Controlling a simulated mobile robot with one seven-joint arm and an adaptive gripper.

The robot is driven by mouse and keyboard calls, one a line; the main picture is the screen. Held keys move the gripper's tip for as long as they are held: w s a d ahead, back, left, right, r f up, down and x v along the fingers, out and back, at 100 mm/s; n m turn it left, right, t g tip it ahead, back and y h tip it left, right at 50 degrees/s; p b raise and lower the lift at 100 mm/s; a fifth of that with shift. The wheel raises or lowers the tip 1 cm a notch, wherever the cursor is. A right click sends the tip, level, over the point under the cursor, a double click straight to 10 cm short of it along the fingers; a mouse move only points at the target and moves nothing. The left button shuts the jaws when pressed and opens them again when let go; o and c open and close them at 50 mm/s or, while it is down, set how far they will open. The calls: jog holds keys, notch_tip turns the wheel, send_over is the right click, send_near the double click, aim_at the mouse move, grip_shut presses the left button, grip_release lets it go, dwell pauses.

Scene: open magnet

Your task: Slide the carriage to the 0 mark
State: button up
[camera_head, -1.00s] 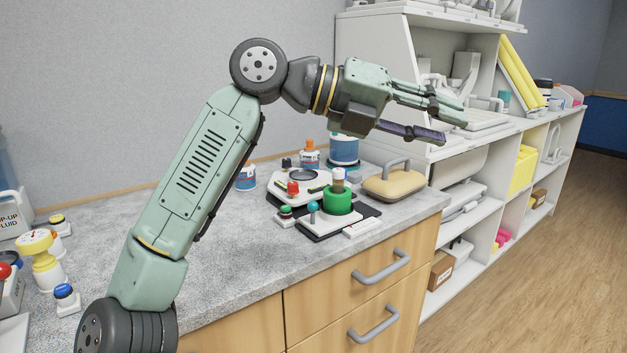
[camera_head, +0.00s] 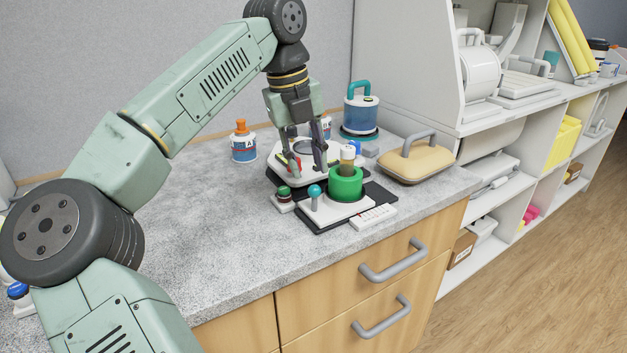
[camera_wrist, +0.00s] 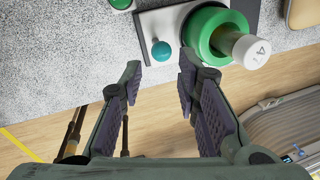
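A dark base with a white plate (camera_head: 352,219) on it stands on the counter. It carries a green ring (camera_head: 345,189) with a white-capped tube (camera_head: 347,160) rising from it, and a small post with a teal knob (camera_head: 314,191) to its left. I cannot tell which part is the carriage, and no 0 mark is readable. My gripper (camera_head: 302,166) points down above the counter, open and empty. In the wrist view, the teal knob (camera_wrist: 161,51) lies beyond the spread fingertips of my gripper (camera_wrist: 159,73), apart from them; the green ring (camera_wrist: 207,29) is to the right.
A green button (camera_head: 284,194) sits left of the base. A white device lies behind, partly hidden by my fingers. A tan case with a grey handle (camera_head: 415,160) stands right, a blue container (camera_head: 360,113) and an orange-capped bottle (camera_head: 243,145) behind.

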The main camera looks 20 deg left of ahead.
aim_at(314, 186)
jog(key=f, duration=0.3)
jog(key=w+d+f, duration=0.1)
jog(key=f, duration=0.1)
jog(key=shift+f+p, duration=0.25)
jog(key=shift+p, duration=0.1)
jog(key=shift+c, duration=0.5)
grip_shut()
